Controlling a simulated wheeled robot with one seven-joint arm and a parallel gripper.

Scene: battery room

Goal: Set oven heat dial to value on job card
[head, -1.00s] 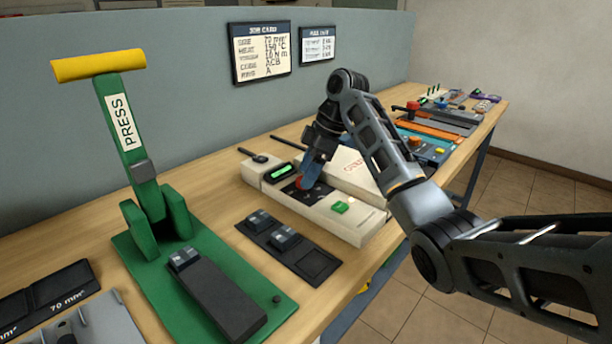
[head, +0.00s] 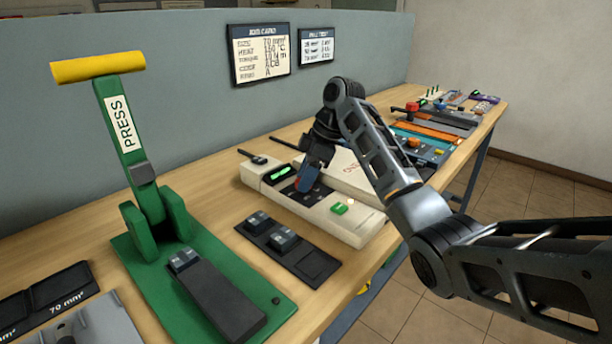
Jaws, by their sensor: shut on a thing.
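The oven (head: 355,228) is a low cream-coloured unit on the bench, with a dark control panel, a lit green display (head: 281,173) and a green button (head: 339,208). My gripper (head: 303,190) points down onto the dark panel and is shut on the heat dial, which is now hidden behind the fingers. The display's digits are too small to read. The job card (head: 261,54) hangs on the grey partition. Its SIZE line reads 70 mm² and its HEAT line looks like 150 °C, though the print is blurred.
A green press (head: 147,205) with a yellow handle stands at left. A black tray (head: 318,267) with dark blocks lies in front of the oven. Coloured tools and an orange strip (head: 430,138) fill the bench's far right. A second card (head: 317,45) hangs beside the job card.

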